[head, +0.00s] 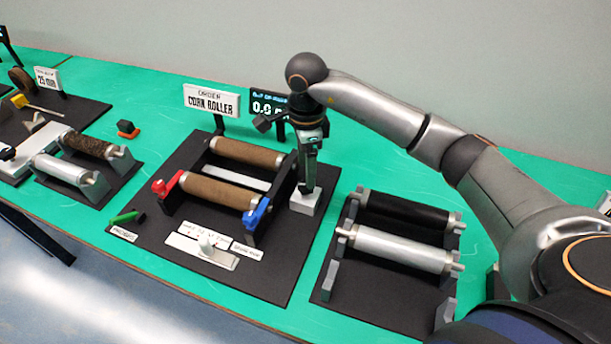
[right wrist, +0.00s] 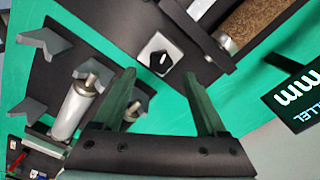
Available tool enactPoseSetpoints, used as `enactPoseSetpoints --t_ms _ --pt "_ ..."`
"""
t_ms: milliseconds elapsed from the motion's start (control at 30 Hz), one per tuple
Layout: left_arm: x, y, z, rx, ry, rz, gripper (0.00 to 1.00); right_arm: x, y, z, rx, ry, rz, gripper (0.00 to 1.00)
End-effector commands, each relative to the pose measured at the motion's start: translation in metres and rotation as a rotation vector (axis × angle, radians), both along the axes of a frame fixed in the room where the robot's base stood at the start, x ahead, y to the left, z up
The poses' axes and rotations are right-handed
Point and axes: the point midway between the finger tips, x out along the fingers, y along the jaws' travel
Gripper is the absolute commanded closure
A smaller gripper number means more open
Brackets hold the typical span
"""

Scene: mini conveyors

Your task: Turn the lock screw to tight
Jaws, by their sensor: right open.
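The lock screw appears to be the dark round knob (right wrist: 160,59) with a white mark, on a white block, in the right wrist view. In the head view the white block (head: 305,204) stands at the right side of the central conveyor, and the gripper hides its knob. My right gripper (head: 307,186) points down just over this block. In the right wrist view the fingers (right wrist: 163,80) are open and empty, with the knob ahead of the gap between them. I cannot tell whether the fingertips reach around it. My left gripper is not in view.
The central conveyor's two brown rollers (head: 216,191) sit close left of my right gripper. Another conveyor with black and silver rollers (head: 402,248) is at the right. Green tabletop (head: 352,160) is free behind it.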

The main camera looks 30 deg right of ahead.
Motion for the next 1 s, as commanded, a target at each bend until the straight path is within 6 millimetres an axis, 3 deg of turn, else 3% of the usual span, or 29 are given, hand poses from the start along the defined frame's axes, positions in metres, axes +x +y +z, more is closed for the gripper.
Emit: enactPoseSetpoints --t_ms 100,300,667,1000 --pt "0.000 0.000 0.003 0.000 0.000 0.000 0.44 -0.001 0.000 -0.021 0.001 0.004 0.000 0.25" --pt "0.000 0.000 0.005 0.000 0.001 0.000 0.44 0.000 0.000 -0.041 0.001 0.000 0.000 0.25" --pt "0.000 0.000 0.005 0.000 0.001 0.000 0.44 0.000 0.000 -0.045 0.002 -0.001 0.001 0.26" --pt "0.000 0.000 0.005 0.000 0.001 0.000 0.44 0.000 0.000 -0.045 0.002 -0.001 0.000 0.65"
